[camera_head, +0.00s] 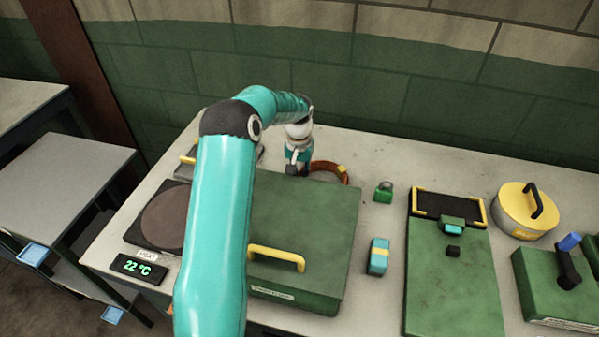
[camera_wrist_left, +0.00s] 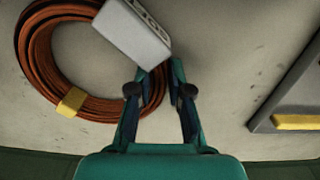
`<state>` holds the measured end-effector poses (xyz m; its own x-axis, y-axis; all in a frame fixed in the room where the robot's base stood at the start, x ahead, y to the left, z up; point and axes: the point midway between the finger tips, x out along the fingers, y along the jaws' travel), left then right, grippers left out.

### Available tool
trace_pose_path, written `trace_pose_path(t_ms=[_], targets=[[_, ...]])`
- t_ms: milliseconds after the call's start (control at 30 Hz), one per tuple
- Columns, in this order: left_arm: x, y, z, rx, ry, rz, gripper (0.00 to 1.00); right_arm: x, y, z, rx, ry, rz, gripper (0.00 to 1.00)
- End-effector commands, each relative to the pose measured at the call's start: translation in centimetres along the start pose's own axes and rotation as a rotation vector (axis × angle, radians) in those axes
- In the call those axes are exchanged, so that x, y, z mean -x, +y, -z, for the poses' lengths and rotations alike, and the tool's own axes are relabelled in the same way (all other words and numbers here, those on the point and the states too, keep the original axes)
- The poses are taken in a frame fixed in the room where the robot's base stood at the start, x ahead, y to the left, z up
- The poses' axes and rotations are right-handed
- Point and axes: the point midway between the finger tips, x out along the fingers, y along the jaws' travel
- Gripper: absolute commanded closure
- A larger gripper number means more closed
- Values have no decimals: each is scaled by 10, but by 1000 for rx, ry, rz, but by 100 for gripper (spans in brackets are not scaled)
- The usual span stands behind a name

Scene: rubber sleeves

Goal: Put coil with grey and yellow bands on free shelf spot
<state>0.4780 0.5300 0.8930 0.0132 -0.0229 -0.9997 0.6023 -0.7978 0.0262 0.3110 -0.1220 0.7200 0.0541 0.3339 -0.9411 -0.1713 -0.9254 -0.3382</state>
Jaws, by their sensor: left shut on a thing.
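The coil (camera_head: 330,166) is an orange-brown ring lying on the bench behind the green box, partly hidden by my left gripper (camera_head: 293,168). In the left wrist view the coil (camera_wrist_left: 30,62) fills the upper left, with a yellow band (camera_wrist_left: 72,102) at its lower left and a pale grey block (camera_wrist_left: 133,32), seemingly its grey band, on its right side. My left gripper (camera_wrist_left: 162,72) has its fingertips at the block's lower corner and the coil's right edge, shut on the coil; the exact contact is hard to see. My right gripper is not in view.
A green box (camera_head: 318,230) with a yellow handle stands in front of the coil. A hotplate (camera_head: 163,218) is left, partly behind my arm. Small blocks (camera_head: 379,256), a green board (camera_head: 450,285) and a yellow-lidded pot (camera_head: 524,210) are right. Grey side shelves (camera_head: 60,180) stand far left.

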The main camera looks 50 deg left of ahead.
Motion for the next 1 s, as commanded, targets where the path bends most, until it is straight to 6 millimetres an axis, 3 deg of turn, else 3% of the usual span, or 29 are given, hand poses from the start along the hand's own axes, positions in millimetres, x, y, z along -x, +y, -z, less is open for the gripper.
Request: trace_pose_path(t_ms=[267,300,433,767,1000], targets=[[1,0,1,1,5,-1,100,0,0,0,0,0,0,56],[-1,0,0,0,1,0,78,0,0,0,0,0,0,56],[-1,0,0,-1,1,0,57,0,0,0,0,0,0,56],[1,1,0,-1,1,0,56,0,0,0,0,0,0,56],[24,1,1,-1,5,-1,56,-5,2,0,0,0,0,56]])
